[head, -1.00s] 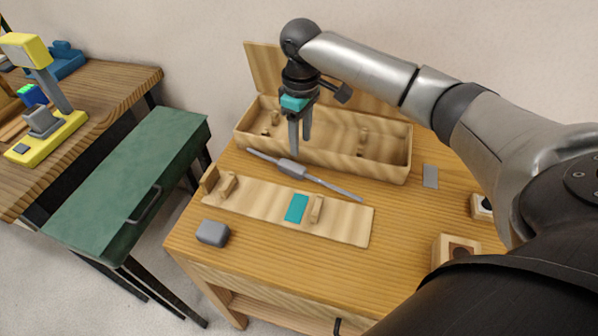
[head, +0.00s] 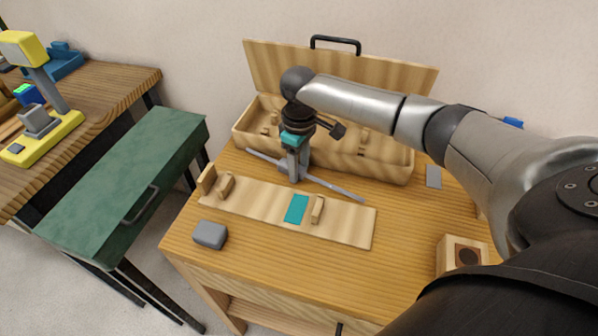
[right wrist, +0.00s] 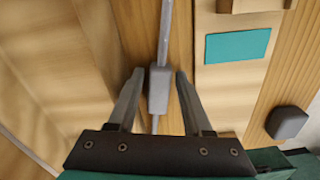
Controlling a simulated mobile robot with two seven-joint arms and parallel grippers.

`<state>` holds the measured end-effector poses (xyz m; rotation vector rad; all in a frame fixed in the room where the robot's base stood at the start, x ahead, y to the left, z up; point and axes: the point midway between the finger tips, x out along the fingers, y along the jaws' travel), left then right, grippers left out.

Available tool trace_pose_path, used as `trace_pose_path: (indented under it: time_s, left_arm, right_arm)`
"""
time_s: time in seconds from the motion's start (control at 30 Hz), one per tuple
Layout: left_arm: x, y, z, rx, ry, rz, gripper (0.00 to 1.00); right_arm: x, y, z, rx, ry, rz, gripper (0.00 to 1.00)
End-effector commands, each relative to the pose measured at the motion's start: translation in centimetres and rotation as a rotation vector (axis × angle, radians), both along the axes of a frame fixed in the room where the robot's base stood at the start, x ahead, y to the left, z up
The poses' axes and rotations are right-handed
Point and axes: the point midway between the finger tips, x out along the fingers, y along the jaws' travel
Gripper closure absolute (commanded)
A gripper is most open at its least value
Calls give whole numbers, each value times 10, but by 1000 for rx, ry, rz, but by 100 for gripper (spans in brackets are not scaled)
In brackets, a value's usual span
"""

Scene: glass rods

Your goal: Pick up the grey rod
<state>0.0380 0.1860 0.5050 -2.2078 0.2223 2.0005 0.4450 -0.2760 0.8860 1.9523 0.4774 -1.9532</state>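The grey rod (head: 338,188) lies on the wooden table between the open box and the flat wooden board. In the right wrist view the rod (right wrist: 166,35) runs lengthwise, with a thicker grey block (right wrist: 159,90) around its middle. My right gripper (head: 299,178) is lowered at the rod's middle and hides part of it. In the right wrist view my right gripper (right wrist: 160,85) is open, with one finger on each side of the thick block and small gaps visible. My left gripper is not in view.
The open wooden box (head: 385,172) stands just behind the rod, its lid (head: 400,72) raised. The board (head: 345,227) with upright wooden pegs and a teal patch (head: 296,209) lies in front. A grey block (head: 210,234) sits at front left.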

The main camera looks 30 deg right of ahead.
Motion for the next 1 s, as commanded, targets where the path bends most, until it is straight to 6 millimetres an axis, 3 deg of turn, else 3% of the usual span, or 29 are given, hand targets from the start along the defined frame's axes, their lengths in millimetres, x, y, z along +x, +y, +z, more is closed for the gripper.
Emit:
trace_pose_path:
  time_s: [0.07,0.43,1.0]
  left_arm:
    - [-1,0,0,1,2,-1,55]
    - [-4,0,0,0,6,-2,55]
    - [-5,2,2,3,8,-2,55]
  right_arm:
    - [0,0,0,0,0,0,58]
    - [0,0,1,0,-1,0,100]
    - [-1,2,5,2,-1,0,100]
